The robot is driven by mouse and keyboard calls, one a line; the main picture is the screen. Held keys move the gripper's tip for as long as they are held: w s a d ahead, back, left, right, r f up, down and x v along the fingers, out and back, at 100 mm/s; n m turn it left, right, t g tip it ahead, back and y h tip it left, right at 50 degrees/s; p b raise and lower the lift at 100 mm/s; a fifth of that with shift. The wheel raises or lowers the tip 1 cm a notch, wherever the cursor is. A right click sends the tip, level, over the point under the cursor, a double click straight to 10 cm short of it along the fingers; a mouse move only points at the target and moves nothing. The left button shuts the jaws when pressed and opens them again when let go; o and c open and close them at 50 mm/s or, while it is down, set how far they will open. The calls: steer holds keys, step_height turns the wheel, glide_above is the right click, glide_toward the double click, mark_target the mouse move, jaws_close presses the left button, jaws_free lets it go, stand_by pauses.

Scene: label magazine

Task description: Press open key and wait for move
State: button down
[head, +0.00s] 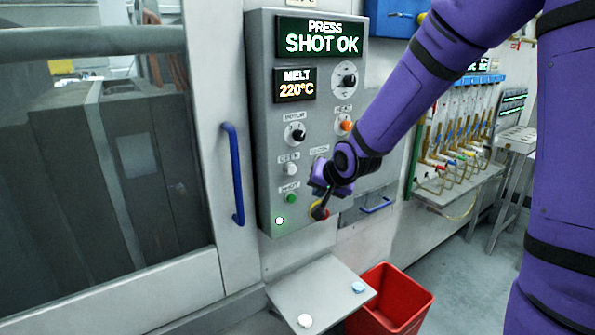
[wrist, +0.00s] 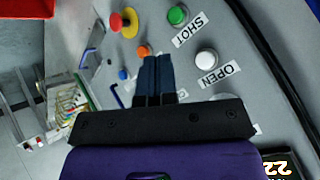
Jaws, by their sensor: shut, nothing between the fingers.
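The open key is a round white button (wrist: 207,61) above the label OPEN in the wrist view; in the head view a white button (head: 290,168) sits on the panel's lower left. My gripper (head: 318,207) is in front of the panel's lower right, with its dark fingers together and empty. In the wrist view the fingertips (wrist: 155,60) lie to the left of the open key, apart from it in the picture, close to an orange button (wrist: 143,50). I cannot tell whether they touch the panel. The panel's screen (head: 320,38) reads PRESS SHOT OK.
A green button (wrist: 177,15) labelled SHOT and a red knob on yellow (wrist: 124,22) are near the open key. The closed-looking press door has a blue handle (head: 233,172). A ledge (head: 320,290) and a red bin (head: 398,300) are below.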

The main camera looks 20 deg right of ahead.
mark_target(292, 170)
steer(key=shift+w, duration=0.1)
steer(key=w+a, duration=0.2)
steer(key=w, duration=0.6)
steer(key=shift+a, duration=0.35)
steer(key=shift+w+a, duration=0.1)
steer(key=shift+w, duration=0.1)
stand_by(2.0)
steer(key=shift+w, duration=0.25)
